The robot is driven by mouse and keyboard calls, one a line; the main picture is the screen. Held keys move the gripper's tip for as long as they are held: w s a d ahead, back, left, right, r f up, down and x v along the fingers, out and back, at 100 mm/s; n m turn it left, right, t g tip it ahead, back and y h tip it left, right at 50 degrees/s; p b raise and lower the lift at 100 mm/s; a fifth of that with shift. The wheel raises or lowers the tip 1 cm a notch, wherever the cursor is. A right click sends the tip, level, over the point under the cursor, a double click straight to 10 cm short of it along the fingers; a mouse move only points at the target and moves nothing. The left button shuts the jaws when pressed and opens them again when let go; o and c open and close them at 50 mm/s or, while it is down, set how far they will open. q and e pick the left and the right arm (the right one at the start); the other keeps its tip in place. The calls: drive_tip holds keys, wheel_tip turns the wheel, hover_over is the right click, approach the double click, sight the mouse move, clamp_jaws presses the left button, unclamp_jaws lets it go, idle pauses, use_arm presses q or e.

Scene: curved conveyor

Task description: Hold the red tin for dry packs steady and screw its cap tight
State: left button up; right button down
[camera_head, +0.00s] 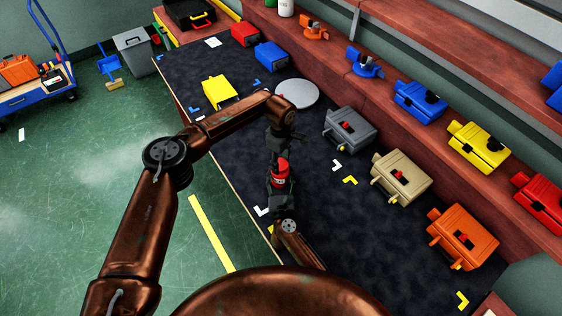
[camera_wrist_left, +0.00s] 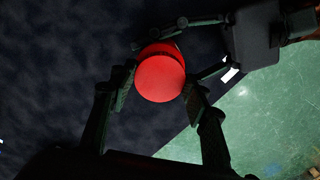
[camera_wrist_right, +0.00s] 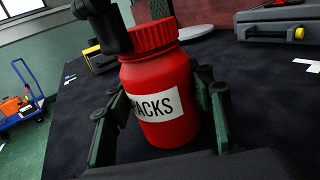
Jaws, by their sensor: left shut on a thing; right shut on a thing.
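The red tin (camera_head: 280,173) is held above the dark bench mat between my two grippers. In the right wrist view the tin body (camera_wrist_right: 160,80) carries a white label reading "PACKS". Its ribbed red cap (camera_wrist_right: 154,35) sits on its top; how tight it is cannot be told. My right gripper (camera_wrist_right: 163,115) is shut on the tin body, a finger on each side. My left gripper (camera_head: 280,150) is above the tin, pointing down. In the left wrist view its fingers lie on either side of the round cap (camera_wrist_left: 160,78), shut on it.
The mat (camera_head: 330,215) has coloured corner marks and free room around the grippers. A grey disc (camera_head: 297,94) lies behind. Grey (camera_head: 349,129), beige (camera_head: 400,178) and orange (camera_head: 462,236) cases stand along the right. A yellow case (camera_head: 219,91) stands at the back left.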

use_arm(q)
drive_tip(key=shift+w+m, duration=0.1)
drive_tip(key=shift+m, duration=0.9)
use_arm(e)
drive_tip(key=shift+f, duration=0.15)
use_arm(q)
drive_tip(key=o, duration=0.8)
drive_tip(key=shift+c, duration=0.2)
wheel_tip(320, 180, up, 12)
use_arm(e)
drive_tip(key=c, duration=0.9)
unclamp_jaws()
drive_tip(key=shift+o, duration=0.2)
drive_tip(key=s, duration=1.2)
drive_tip(key=shift+d, duration=0.2)
